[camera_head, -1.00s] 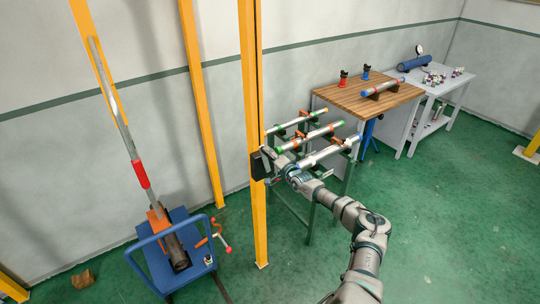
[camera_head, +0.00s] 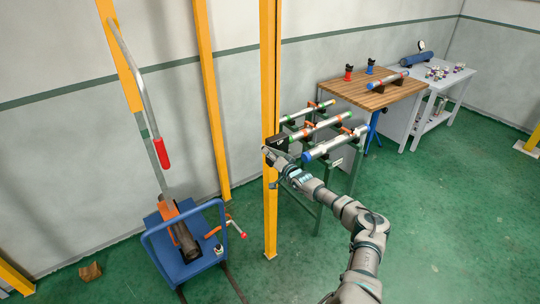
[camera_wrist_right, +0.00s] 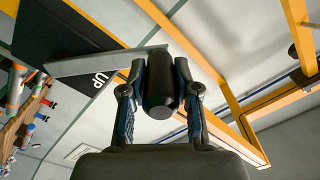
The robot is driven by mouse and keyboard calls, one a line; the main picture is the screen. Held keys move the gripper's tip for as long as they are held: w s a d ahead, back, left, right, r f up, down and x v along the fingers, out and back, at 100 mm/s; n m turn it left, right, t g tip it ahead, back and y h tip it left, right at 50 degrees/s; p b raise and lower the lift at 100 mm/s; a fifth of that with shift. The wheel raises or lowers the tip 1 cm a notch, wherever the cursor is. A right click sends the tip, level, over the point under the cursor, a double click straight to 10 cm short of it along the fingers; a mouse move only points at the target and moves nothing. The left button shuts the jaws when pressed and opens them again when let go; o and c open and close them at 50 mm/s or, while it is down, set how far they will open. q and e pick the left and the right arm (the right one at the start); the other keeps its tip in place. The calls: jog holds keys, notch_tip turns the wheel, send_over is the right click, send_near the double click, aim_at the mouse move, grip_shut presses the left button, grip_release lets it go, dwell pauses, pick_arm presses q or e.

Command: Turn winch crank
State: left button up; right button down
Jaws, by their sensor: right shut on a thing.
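The winch crank's black cylindrical grip (camera_wrist_right: 160,85) sits between the two fingers of my right gripper (camera_wrist_right: 160,95), which is shut on it. A flat grey crank arm (camera_wrist_right: 105,62) runs from the grip to the left, over a dark plate marked "UP" (camera_wrist_right: 65,35). In the head view my right gripper (camera_head: 274,154) is at the yellow post (camera_head: 269,205), beside a small black part (camera_head: 277,142). The gripper and wrist hide most of the winch in the head view. My left gripper is out of view.
Left of the post stands a blue cart (camera_head: 188,270) with a leaning lever that has a red end (camera_head: 161,153). Behind my right arm is a green rack (camera_head: 318,215) with several pipes. A wooden table (camera_head: 350,92) stands farther back. The green floor at right is clear.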

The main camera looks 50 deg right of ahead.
jog(key=shift+a+f, duration=0.25)
jog(key=shift+f, duration=0.3)
jog(key=c, duration=0.9)
grip_release()
jog(key=shift+o, duration=0.3)
jog(key=shift+w+d+r, duration=0.1)
jog(key=shift+d, duration=0.05)
jog(key=v, duration=0.7)
jog(key=shift+s, duration=0.25)
